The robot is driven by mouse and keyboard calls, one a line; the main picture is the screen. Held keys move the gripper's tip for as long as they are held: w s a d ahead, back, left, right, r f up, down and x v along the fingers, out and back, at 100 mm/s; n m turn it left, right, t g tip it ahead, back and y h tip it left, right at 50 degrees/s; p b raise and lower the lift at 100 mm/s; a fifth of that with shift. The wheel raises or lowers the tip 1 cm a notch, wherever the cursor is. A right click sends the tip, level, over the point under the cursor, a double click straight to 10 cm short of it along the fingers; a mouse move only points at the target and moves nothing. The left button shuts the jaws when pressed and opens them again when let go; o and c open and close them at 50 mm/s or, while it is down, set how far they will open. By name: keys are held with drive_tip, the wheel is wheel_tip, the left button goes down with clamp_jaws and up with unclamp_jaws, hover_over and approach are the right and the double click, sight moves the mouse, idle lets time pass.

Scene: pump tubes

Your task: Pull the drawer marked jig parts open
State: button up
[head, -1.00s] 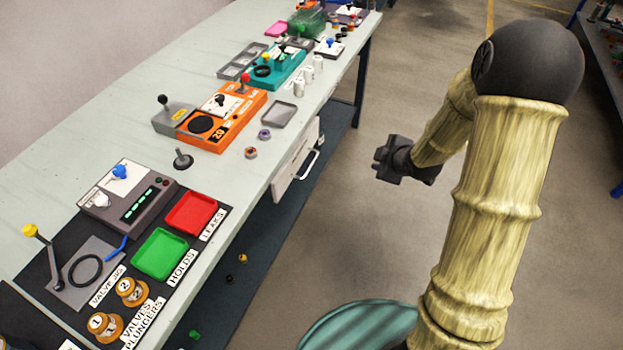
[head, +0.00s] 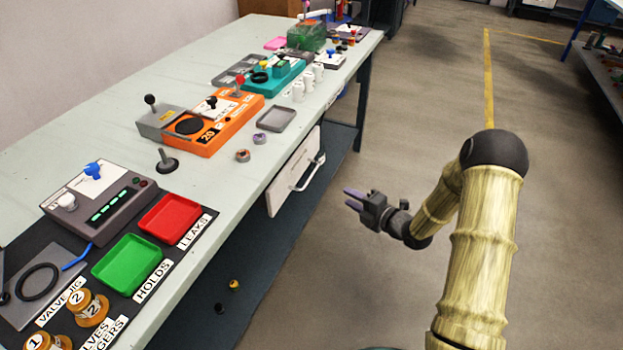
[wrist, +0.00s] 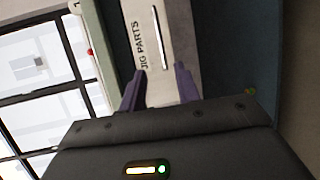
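The drawer (head: 284,190) has a pale front and hangs under the bench's front edge. It looks closed in the head view. Its bar handle (head: 308,173) stands out from the front. In the wrist view the drawer front (wrist: 144,62) reads "JIG PARTS", and the handle (wrist: 160,35) runs upright in the picture. My gripper (head: 351,198) is open and empty, with its purple fingers pointing at the drawer from the right. In the wrist view the fingertips (wrist: 160,73) are spread either side of the handle's line, apart from it.
The bench top (head: 215,185) carries a red tray (head: 170,219), a green tray (head: 128,264), an orange unit (head: 213,128) and a grey tray (head: 276,118) above the drawer. The floor (head: 375,265) in front of the drawer is clear.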

sight(311, 177)
drive_tip(key=b+x, duration=0.3)
drive_tip(key=x, duration=1.4)
drive_tip(key=shift+w+a+f, duration=0.1)
drive_tip(key=shift+a+f, duration=0.05)
drive_tip(key=shift+f, duration=0.05)
clamp_jaws()
